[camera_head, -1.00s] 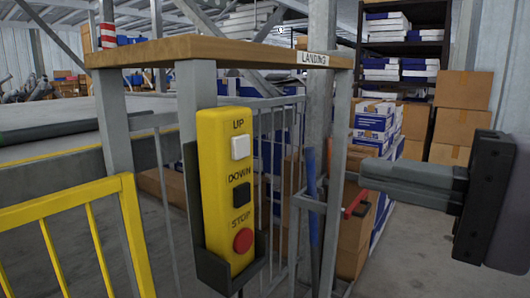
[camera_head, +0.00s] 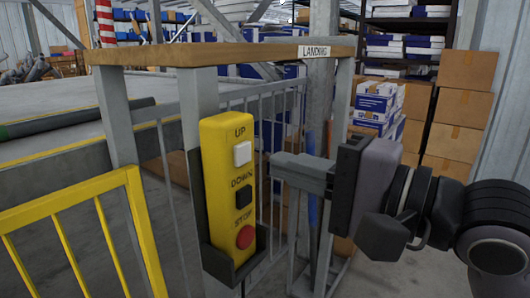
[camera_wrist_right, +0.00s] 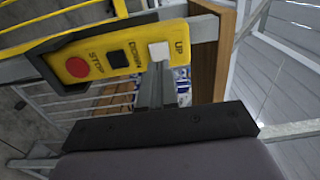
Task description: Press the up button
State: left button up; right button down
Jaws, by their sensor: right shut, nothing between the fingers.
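The yellow control box (camera_head: 225,195) hangs in a dark holder on a grey post under a wooden shelf. Its white UP button (camera_head: 242,153) is at the top, the black DOWN button (camera_head: 243,197) in the middle and the red STOP button (camera_head: 245,237) at the bottom. My right gripper (camera_head: 275,168) is shut and empty, just right of the box near the height of the UP and DOWN buttons. In the right wrist view the UP button (camera_wrist_right: 159,51) lies just beyond the fingertips (camera_wrist_right: 156,68); I cannot tell whether they touch it. My left gripper is not in view.
A wooden shelf (camera_head: 215,54) with a LANDING label runs above the box. A yellow railing (camera_head: 75,206) stands at front left. Grey bars (camera_head: 283,118) stand behind the box. Cardboard boxes (camera_head: 463,100) are stacked at back right.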

aim_at(245, 154)
jog(key=shift+x, duration=2.1)
